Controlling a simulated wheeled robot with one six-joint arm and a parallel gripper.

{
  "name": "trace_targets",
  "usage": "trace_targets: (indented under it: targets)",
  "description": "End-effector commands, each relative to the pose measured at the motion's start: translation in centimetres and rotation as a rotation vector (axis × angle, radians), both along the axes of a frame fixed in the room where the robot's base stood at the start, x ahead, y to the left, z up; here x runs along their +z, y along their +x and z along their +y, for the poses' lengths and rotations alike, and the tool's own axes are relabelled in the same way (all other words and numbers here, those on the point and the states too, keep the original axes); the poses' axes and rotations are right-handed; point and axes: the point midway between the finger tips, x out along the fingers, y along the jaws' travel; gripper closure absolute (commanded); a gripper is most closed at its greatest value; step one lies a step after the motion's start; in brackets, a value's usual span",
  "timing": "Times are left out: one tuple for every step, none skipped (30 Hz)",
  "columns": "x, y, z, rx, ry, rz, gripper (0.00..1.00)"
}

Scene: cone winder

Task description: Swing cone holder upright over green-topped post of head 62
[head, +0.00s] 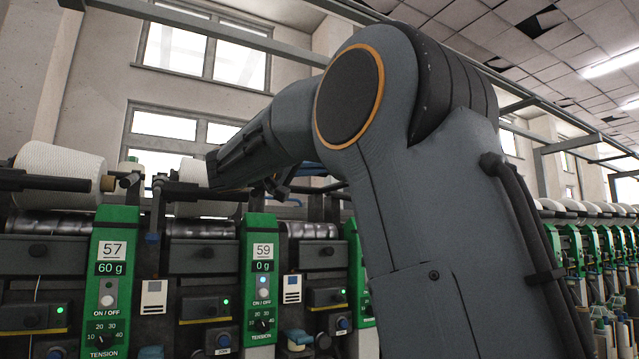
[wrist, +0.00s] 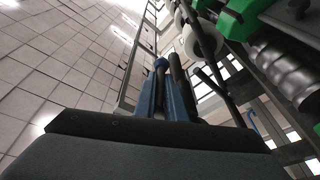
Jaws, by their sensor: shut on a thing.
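My gripper (wrist: 164,66) has blue fingers in the wrist view, closed on a slim dark bar (wrist: 178,70) that looks like part of the cone holder. The holder's tilt is hard to tell here. In the head view only a bit of blue at my gripper (head: 308,168) shows; my arm covers most of that area. The number 62 is not readable anywhere. A green panel (head: 356,262) right of head 59 is mostly behind my arm, its number hidden. I cannot pick out the green-topped post for certain.
Head 57 (head: 109,290) and head 59 (head: 259,290) stand at left. A white yarn cone (head: 60,172) sits on a holder above head 57. A ribbed metal drum (wrist: 293,78) and green housing (wrist: 265,50) are at right in the wrist view. Its left side is open.

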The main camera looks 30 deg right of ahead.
Motion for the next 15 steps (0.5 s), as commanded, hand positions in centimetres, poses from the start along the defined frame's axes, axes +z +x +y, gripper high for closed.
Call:
trace_targets:
  targets:
    - [-0.23, -0.05, -0.21, -0.005, -0.011, -0.001, 1.0]
    - [-0.16, -0.05, -0.21, -0.004, -0.018, -0.001, 1.0]
    - [-0.1, -0.06, -0.22, -0.004, -0.026, -0.001, 1.0]
    - [-0.05, -0.07, -0.22, -0.004, -0.03, -0.001, 1.0]
    - [0.0, -0.08, -0.23, -0.004, -0.035, -0.001, 1.0]
    - [0.07, -0.08, -0.22, -0.003, -0.041, -0.001, 1.0]
    - [0.11, -0.09, -0.23, -0.004, -0.044, -0.001, 1.0]
    - [0.15, -0.1, -0.22, -0.003, -0.047, -0.002, 1.0]
    - [0.19, -0.1, -0.22, -0.003, -0.049, -0.001, 1.0]
    - [0.2, -0.1, -0.22, -0.003, -0.05, -0.001, 1.0]
    - [0.22, -0.11, -0.23, -0.003, -0.051, -0.001, 1.0]
    - [0.25, -0.12, -0.22, -0.003, -0.052, -0.002, 1.0]
    - [0.26, -0.11, -0.22, -0.003, -0.053, -0.001, 1.0]
    - [0.27, -0.12, -0.23, -0.003, -0.053, -0.001, 1.0]
    - [0.28, -0.12, -0.23, -0.003, -0.053, -0.001, 1.0]
